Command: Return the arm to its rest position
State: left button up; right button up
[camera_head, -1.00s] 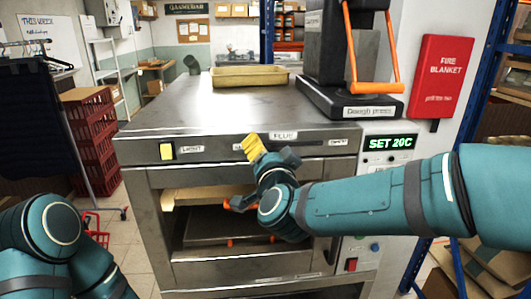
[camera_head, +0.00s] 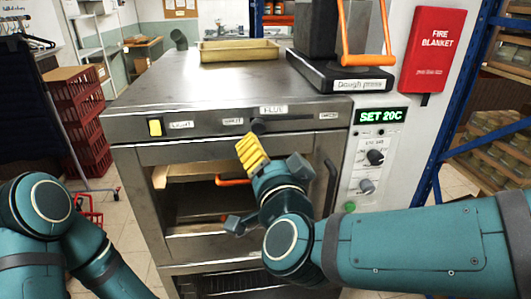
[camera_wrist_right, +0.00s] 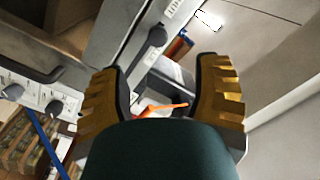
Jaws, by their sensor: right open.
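My right arm reaches in from the right in the head view. My right gripper (camera_head: 258,160) is in front of the steel oven (camera_head: 200,136), below its control strip, with one ribbed yellow finger pad pointing up. In the right wrist view both yellow pads of my right gripper (camera_wrist_right: 160,92) are spread wide, with nothing held between them. My left arm shows at the lower left of the head view; its gripper is out of the picture.
The oven's chamber is open, with an orange handle (camera_head: 233,182) inside. A shallow tray (camera_head: 238,51) and the dough press (camera_head: 345,78) stand on top. A fire blanket box (camera_head: 432,48) hangs at right. Red crates (camera_head: 80,110) stand at left, near floor space.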

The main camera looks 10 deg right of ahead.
jog(key=w+d+f+n+g+y+b, duration=0.15)
jog(key=f+g, duration=0.25)
jog(key=f, duration=1.1)
jog(key=w+f+n+g+b, duration=0.1)
jog(key=w+f+n+g, duration=0.2)
jog(key=f, duration=1.1)
jog(key=s+d+f+n+g+b, duration=0.1)
jog(key=s+f+g, duration=0.3)
jog(key=s+f, duration=0.3)
jog(key=s+d+f+g, duration=0.2)
jog(key=s+f+g, duration=0.3)
jog(key=f, duration=1.2)
jog(key=s, duration=0.2)
jog(key=shift+s+d+f+n+y+b, duration=0.15)
jog(key=shift+s+f+n+y+b, duration=0.15)
jog(key=shift+s+n+y+b, duration=0.1)
